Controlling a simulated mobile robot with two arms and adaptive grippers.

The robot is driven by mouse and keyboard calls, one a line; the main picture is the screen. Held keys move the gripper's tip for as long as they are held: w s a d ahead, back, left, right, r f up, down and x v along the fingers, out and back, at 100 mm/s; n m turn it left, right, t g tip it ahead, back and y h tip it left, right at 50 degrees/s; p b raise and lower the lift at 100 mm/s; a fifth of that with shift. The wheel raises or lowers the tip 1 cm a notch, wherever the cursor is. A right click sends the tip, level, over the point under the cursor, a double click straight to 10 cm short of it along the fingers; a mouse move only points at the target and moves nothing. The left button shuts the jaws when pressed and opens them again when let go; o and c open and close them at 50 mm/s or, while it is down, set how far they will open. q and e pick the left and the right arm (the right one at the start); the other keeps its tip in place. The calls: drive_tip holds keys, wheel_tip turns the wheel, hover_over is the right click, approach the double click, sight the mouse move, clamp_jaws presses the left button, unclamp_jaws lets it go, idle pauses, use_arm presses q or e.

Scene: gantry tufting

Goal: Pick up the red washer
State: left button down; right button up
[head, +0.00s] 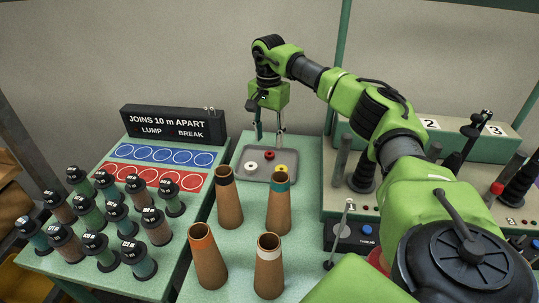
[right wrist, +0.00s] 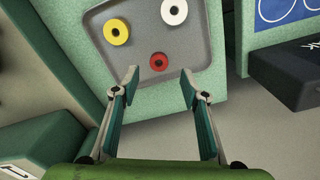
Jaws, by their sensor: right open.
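The red washer (head: 269,155) lies in a grey tray (head: 262,175), between a white washer (head: 251,167) and a yellow washer (head: 281,169) and farther back. In the right wrist view the red washer (right wrist: 158,62) shows ahead of and between my right gripper's fingertips (right wrist: 160,82), with the yellow washer (right wrist: 117,32) and the white washer (right wrist: 174,11) beyond it. My right gripper (head: 269,136) is open and empty, pointing down above the far part of the tray. My left gripper is not in view.
Several brown cones (head: 281,205) stand in front of the tray. At the left, a table holds several dark-capped spools (head: 153,226) and blue and red circle cards (head: 165,155), with a black sign (head: 173,125) behind. A machine panel (head: 360,203) stands to the right.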

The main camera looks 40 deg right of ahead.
sight(270, 155)
drive_tip(key=shift+s+a+f+p, duration=0.15)
drive_tip(key=shift+f+p, duration=0.55)
drive_tip(key=shift+f, duration=2)
clamp_jaws()
